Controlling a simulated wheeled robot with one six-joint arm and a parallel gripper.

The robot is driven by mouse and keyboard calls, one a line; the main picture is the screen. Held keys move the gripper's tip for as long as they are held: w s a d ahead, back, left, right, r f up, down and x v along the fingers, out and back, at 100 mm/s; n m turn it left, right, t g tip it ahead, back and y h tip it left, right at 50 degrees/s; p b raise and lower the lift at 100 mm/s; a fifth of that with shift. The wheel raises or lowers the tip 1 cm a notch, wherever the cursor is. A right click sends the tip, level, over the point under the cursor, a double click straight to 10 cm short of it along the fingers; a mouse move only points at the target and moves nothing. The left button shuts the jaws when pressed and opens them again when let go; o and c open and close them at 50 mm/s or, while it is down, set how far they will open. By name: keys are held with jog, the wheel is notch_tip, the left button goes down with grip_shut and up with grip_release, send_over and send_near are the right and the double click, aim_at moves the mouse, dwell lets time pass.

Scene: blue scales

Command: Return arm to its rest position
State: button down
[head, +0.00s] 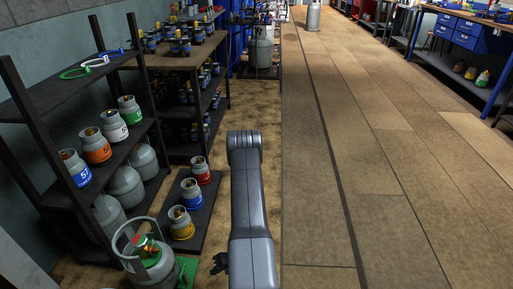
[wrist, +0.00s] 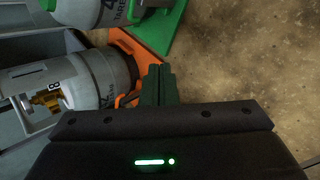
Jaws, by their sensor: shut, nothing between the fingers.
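My grey arm (head: 252,200) reaches up from the bottom middle of the head view. The dark tip of my gripper (head: 219,263) shows just left of it, near the floor. In the wrist view my gripper's fingers (wrist: 160,82) are together with nothing between them. They point at an orange scale plate (wrist: 135,48) and the floor beside it. A grey gas cylinder (wrist: 75,82) is left of the fingers, and another cylinder (wrist: 92,10) is at the top by a green scale (wrist: 165,30). I cannot tell whether the fingers touch the orange plate.
A large cylinder (head: 150,262) stands at the lower left beside a green scale (head: 188,270). A dark shelf (head: 75,105) holds small cylinders and coloured rings. A low platform (head: 195,220) holds red, blue and yellow cylinders. The wooden floor (head: 390,200) on the right is clear.

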jog(key=a+r+n+h, duration=0.1)
jog(key=n+h, duration=0.1)
jog(key=n, duration=0.5)
jog(key=a+r+n+h, duration=0.1)
jog(key=a+n+h, duration=0.1)
jog(key=n, duration=0.5)
jog(key=a+r+n+g+h, duration=0.1)
jog(key=n+h, duration=0.1)
jog(key=n, duration=0.4)
jog(key=shift+s+a+r+n, duration=0.15)
jog(key=shift+a+r+n, duration=0.15)
jog(key=shift+a+n, duration=0.1)
jog(key=shift+d+r, duration=0.1)
jog(key=shift+d, duration=0.05)
